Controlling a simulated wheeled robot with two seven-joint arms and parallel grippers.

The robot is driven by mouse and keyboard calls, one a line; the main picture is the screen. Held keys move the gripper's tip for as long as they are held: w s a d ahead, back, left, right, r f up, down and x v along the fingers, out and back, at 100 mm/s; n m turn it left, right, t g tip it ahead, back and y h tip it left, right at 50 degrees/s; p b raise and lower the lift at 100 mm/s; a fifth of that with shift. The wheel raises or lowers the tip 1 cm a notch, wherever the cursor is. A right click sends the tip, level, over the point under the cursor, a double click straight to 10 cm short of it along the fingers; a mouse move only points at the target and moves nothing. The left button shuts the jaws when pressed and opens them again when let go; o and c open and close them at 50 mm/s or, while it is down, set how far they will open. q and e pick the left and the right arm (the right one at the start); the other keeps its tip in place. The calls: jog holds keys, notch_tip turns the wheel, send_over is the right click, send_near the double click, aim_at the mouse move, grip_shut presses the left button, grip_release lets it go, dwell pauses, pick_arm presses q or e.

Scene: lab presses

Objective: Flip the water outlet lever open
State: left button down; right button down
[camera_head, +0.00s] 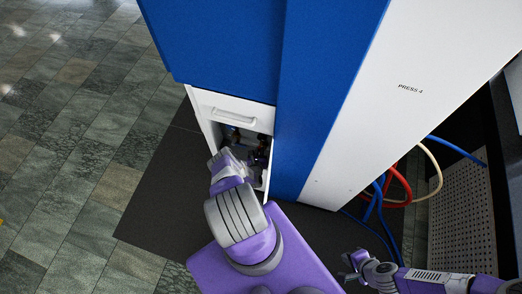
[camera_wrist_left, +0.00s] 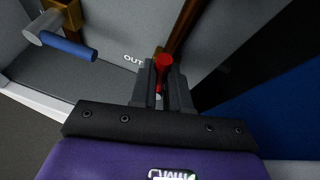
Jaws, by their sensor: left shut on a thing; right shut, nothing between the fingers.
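The red water outlet lever (camera_wrist_left: 163,62) shows in the left wrist view, next to printed letters that read "OUT". My left gripper (camera_wrist_left: 164,88) is shut on it, with the red end standing out past the fingertips. The fingers hide the rest of the lever, and its angle is hard to tell. In the head view my left gripper (camera_head: 259,156) reaches into the open compartment below the blue panel, where the lever cannot be made out. My right gripper (camera_head: 347,267) is shut and empty at the lower right, apart from the press.
A blue lever (camera_wrist_left: 66,46) on a brass fitting sits left of the red one. A white drawer front (camera_head: 228,109) is above the opening. The press's white side (camera_head: 400,95) rises to the right. Coloured hoses (camera_head: 400,185) and a perforated panel (camera_head: 463,215) stand at right.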

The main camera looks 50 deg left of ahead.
pick_arm(q)
jog(key=shift+a+r, duration=0.1)
jog(key=c, duration=1.1)
grip_release()
jog(key=p+v, duration=0.2)
jog(key=v, duration=0.5)
jog(key=shift+s+d, duration=0.15)
jog(key=shift+d, duration=0.05)
